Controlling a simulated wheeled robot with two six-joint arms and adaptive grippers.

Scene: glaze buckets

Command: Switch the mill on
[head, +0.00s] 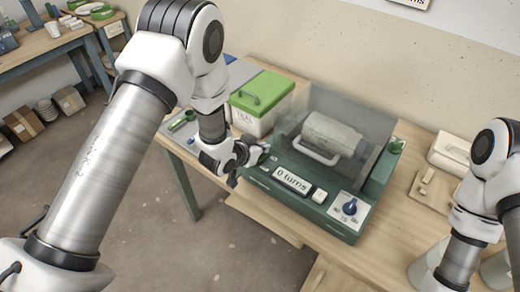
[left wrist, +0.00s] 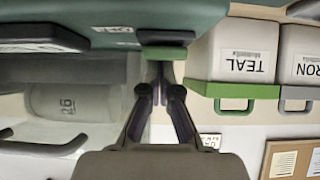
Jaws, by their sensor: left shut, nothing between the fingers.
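The mill (head: 285,192) is a dark green machine on the wooden bench, with a jar (head: 330,135) lying under a clear cover. Its display (head: 292,181) reads "0 turns". A white button (head: 319,196) and a dark blue knob (head: 350,207) sit to the display's right. My left gripper (head: 243,160) is at the mill's left end, shut and empty. In the left wrist view its fingers (left wrist: 160,85) point at a dark green block with a bright green edge (left wrist: 165,52) on the mill; contact cannot be told. My right gripper is outside the view.
A white bucket with a green lid (head: 262,94), labelled TEAL in the left wrist view, stands just behind my left gripper. A white container (head: 450,152) and a small wooden piece (head: 430,190) lie right of the mill. Bench in front is narrow.

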